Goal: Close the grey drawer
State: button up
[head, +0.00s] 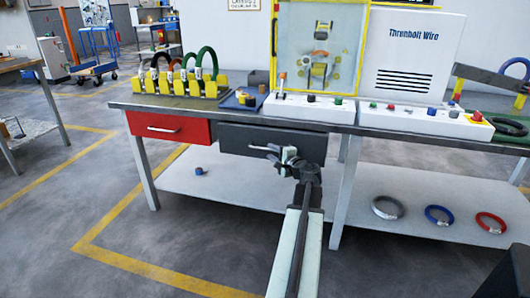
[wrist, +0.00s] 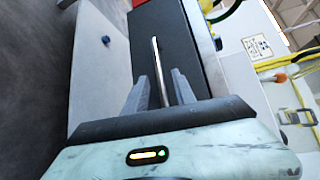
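The grey drawer (head: 240,137) sits under the workbench top, right of the red drawer. Its front seems to stand out a little, but how far it is open is hard to tell. Its light metal handle (head: 262,149) shows left of my gripper (head: 287,155), which is at the drawer front. In the wrist view the dark drawer front (wrist: 178,35) fills the middle, and the handle (wrist: 154,50) runs down between the two fingers of my gripper (wrist: 160,74). The fingers are spread with gaps on both sides of the handle.
The red drawer (head: 165,128) appears shut. The workbench top (head: 420,133) carries a coil rack (head: 180,92) and control boxes. The lower shelf (head: 240,180) holds a small blue object (head: 199,171) and several coils at the right.

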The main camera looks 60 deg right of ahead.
aim_at(267, 149)
jog(key=x, duration=0.5)
jog(key=shift+w+d+f+b, duration=0.1)
jog(key=shift+w+b, duration=0.05)
jog(key=shift+b, duration=0.15)
grip_shut()
dwell(1.0)
